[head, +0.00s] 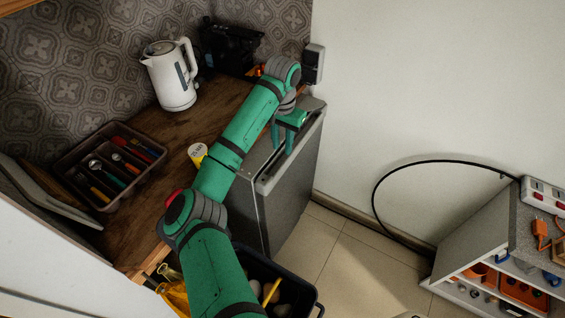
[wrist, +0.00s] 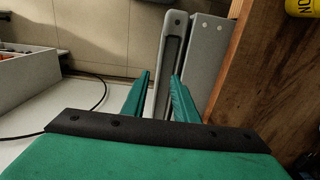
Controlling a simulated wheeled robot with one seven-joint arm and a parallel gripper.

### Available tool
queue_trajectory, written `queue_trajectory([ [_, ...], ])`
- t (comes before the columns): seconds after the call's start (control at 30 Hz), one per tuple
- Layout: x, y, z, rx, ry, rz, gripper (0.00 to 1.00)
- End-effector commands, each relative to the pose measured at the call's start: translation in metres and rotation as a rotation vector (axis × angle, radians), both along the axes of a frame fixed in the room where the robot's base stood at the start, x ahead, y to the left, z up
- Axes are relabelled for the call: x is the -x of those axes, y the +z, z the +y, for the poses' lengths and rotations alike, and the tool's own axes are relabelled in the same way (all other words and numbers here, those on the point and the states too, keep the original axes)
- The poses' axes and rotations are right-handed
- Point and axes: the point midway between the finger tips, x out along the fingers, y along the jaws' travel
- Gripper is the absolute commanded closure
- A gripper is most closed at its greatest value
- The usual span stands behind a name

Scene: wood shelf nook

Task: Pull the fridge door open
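The fridge (head: 252,153) is a low grey cabinet beside the wooden counter; its top also shows in the wrist view (wrist: 207,50). Its door (head: 291,195) is a grey panel with a long dark recess along its top edge. In the wrist view the door (wrist: 178,22) lies close along the fridge body, with a narrow dark line between them. My gripper (head: 282,140) points down at the door's top edge. In the wrist view my gripper (wrist: 160,78) is open, its fingers around the door's front rim, one outside and one over the recess. Contact is unclear.
The wooden counter (head: 138,225) holds a white kettle (head: 171,75), a cutlery tray (head: 88,160) and a yellow can (head: 197,152). A dark bin (head: 312,296) stands below. Tiled floor (head: 340,255) is free before the fridge; a grey cabinet (head: 470,240) and black cable (head: 376,190) lie right.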

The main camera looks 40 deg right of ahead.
Motion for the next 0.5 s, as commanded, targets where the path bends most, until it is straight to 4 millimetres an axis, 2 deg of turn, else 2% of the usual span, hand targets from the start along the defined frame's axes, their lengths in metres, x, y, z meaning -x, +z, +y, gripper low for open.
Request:
queue_trajectory([
  [0.3,0.0,-0.055,0.001,0.0,0.001,0.003,0.73],
  [0.5,0.0,-0.083,0.0,0.001,0.0,0.001,0.73],
])
